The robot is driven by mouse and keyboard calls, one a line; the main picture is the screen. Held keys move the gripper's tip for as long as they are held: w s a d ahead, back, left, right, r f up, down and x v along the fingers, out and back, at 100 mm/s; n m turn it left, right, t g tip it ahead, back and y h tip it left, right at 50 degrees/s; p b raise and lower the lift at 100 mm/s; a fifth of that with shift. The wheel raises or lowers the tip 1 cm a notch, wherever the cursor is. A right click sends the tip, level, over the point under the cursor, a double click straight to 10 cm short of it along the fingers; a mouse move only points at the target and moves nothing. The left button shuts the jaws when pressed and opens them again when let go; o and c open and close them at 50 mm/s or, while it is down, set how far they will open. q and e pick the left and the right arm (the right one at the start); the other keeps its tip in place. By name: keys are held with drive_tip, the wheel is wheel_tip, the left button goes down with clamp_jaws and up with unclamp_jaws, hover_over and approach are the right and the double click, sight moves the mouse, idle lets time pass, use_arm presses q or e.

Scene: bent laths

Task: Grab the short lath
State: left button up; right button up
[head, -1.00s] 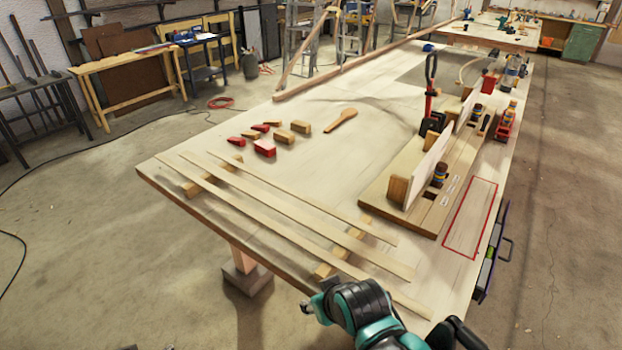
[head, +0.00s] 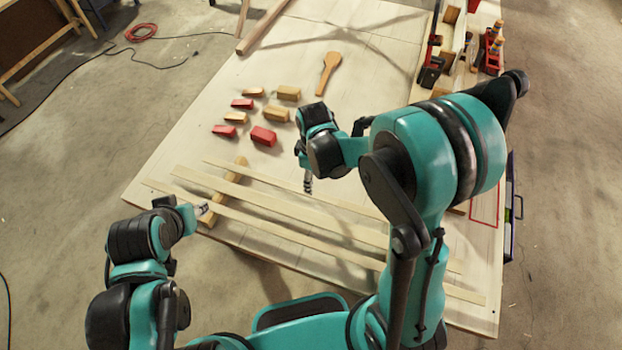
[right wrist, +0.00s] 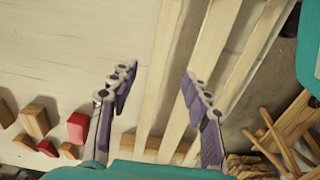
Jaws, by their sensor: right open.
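The short lath (head: 260,179) is a thin pale strip lying farthest from me, beside two longer laths, the middle one (head: 300,213) and the near one (head: 300,236). My right gripper (head: 307,186) is open and empty, pointing down over the short lath's middle stretch. In the right wrist view, the short lath (right wrist: 160,60) runs between the spread fingers of the right gripper (right wrist: 158,95); the middle lath lies close to the right finger. My left gripper (head: 203,209) is near the left ends of the laths; its jaw opening is unclear. My right arm hides the laths' right portions.
A wooden support block (head: 238,165) lies under the laths at left. Several red and tan blocks (head: 263,136) and a wooden spatula (head: 328,72) lie beyond. A clamp (head: 432,70) and other tools stand at the far right.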

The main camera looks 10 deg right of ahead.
sight(314, 194)
wheel_tip(314, 194, down, 7)
drive_tip(key=shift+d+r+b, duration=0.1)
drive_tip(key=shift+b, duration=0.55)
drive_tip(key=shift+s, duration=0.1)
clamp_jaws()
